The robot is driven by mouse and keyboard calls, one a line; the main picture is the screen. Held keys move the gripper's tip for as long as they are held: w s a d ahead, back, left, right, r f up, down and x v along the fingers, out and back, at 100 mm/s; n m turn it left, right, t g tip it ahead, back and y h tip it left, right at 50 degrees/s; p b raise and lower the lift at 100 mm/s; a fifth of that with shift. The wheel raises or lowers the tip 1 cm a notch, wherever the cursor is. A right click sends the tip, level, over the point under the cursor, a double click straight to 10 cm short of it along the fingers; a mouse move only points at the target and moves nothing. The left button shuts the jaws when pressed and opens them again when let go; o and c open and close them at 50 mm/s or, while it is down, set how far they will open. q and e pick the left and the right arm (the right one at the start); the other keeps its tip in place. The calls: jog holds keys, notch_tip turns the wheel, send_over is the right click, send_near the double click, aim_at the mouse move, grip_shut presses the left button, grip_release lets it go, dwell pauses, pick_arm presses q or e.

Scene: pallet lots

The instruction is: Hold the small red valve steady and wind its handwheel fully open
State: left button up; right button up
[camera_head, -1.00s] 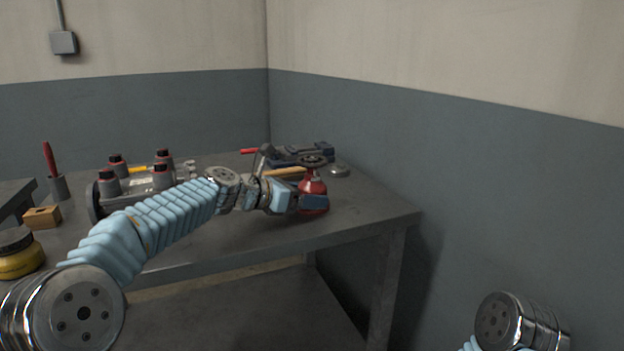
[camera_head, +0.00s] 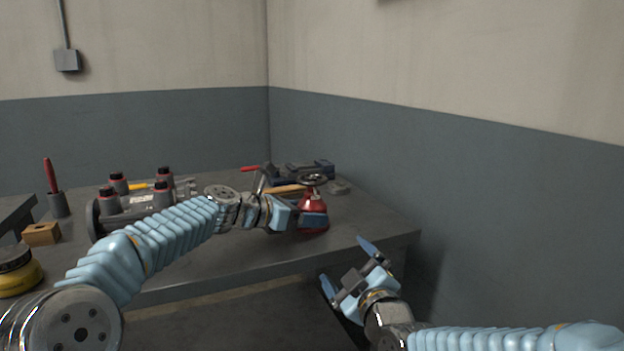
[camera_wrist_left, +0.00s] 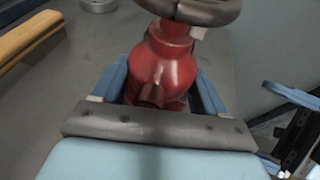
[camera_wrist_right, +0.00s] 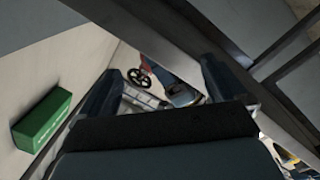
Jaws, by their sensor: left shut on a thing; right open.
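The small red valve (camera_head: 315,204) stands on the grey workbench near its right end, with a dark handwheel (camera_head: 312,180) on top. My left gripper (camera_head: 313,220) is shut on the red valve body. In the left wrist view the red body (camera_wrist_left: 165,65) sits between the two blue fingers, and part of the handwheel (camera_wrist_left: 197,10) shows above it. My right gripper (camera_head: 348,267) is open and empty, in front of the bench edge, lower and to the right of the valve. In the right wrist view the handwheel (camera_wrist_right: 138,78) shows small and distant beyond the open fingers.
A blue vise-like tool (camera_head: 310,168) and a wooden-handled tool (camera_head: 288,190) lie behind the valve. The red-handled clamp (camera_head: 262,172) and a grey manifold (camera_head: 140,202) are to the left. A green box (camera_wrist_right: 45,120) shows in the right wrist view. The bench's right front corner is clear.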

aim_at(310, 174)
jog(key=w+a+r+n, duration=0.1)
jog(key=a+r+n, duration=0.1)
jog(key=n, duration=0.3)
jog(key=w+a+r+n, duration=0.1)
jog(key=r+n, duration=0.2)
jog(key=n, duration=0.2)
jog(key=w+a+r+n, duration=0.2)
jog(key=r+n, duration=0.1)
jog(key=n, duration=0.1)
jog(key=shift+w+a+r+n+y, duration=0.1)
jog(key=shift+a+r+n+y, duration=0.1)
jog(key=shift+a+n+y, duration=0.15)
jog(key=n, duration=0.3)
jog(key=shift+w+f, duration=0.1)
jog(key=shift+w, duration=0.05)
jog(key=n+h, duration=0.1)
jog(key=n, duration=0.1)
jog(key=shift+r+n+h, duration=0.3)
jog(key=shift+n+h, duration=0.05)
jog(key=w+r+n, duration=0.1)
jog(key=w, duration=0.2)
jog(key=w+r+n+h, duration=0.1)
jog(key=w+n, duration=0.1)
jog(key=w, duration=0.2)
jog(key=w+a+r+n+h, duration=0.1)
jog(key=w, duration=0.2)
jog(key=shift+w+r+n+t, duration=0.15)
jog(key=shift+w+n+t, duration=0.15)
jog(key=shift+w+n, duration=0.1)
